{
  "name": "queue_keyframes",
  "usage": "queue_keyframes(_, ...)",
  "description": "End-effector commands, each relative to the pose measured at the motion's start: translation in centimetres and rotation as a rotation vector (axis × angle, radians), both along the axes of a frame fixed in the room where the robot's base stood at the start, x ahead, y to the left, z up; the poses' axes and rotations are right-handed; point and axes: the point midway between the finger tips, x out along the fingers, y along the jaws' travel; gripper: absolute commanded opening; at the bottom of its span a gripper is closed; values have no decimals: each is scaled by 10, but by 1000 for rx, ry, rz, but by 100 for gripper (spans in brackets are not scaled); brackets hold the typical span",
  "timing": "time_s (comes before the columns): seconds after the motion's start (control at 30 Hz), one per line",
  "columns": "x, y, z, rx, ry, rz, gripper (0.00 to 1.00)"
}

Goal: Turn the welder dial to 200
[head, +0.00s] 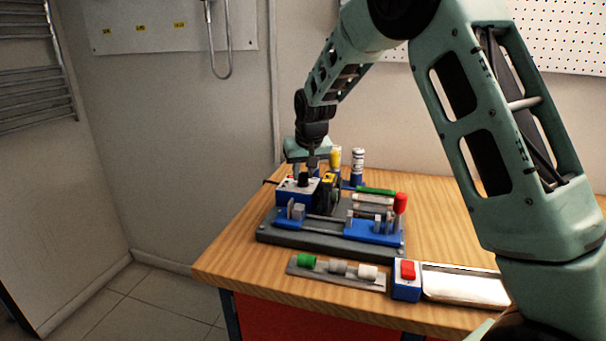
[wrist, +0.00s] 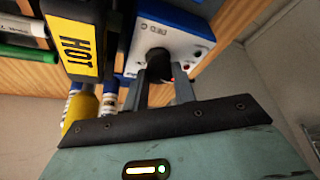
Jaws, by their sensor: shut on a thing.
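The welder control box (head: 297,192) is blue with a pale top face and stands at the back left of the machine on the bench. Its black dial (head: 304,180) is on the top face. In the wrist view the box (wrist: 184,50) shows its white face, and the dark dial (wrist: 159,66) sits between my fingers. My gripper (head: 306,172) reaches down from above onto the box; in the wrist view my gripper (wrist: 160,88) is shut on the dial. The dial's pointer and the number scale cannot be read.
A black and yellow heater marked HOT (wrist: 75,40) is close beside the box. The welding machine's grey base (head: 320,236) has blue clamps and a red-knobbed lever (head: 400,203). Bottles (head: 358,165) stand behind. A fittings rack (head: 335,272), red-button box (head: 406,280) and metal tray (head: 465,285) lie in front.

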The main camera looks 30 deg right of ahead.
Motion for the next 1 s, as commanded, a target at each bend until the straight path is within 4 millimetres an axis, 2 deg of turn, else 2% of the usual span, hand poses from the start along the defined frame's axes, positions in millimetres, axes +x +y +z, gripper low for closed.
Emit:
queue_keyframes(0.4, 1, -2, 1, -1, -2, 184, 4)
queue_keyframes(0.93, 1, -1, 1, -2, -2, 209, 4)
queue_keyframes(0.97, 1, -1, 1, -1, -2, 209, 29)
queue_keyframes(1.0, 0, -1, 1, -1, -1, 209, 41)
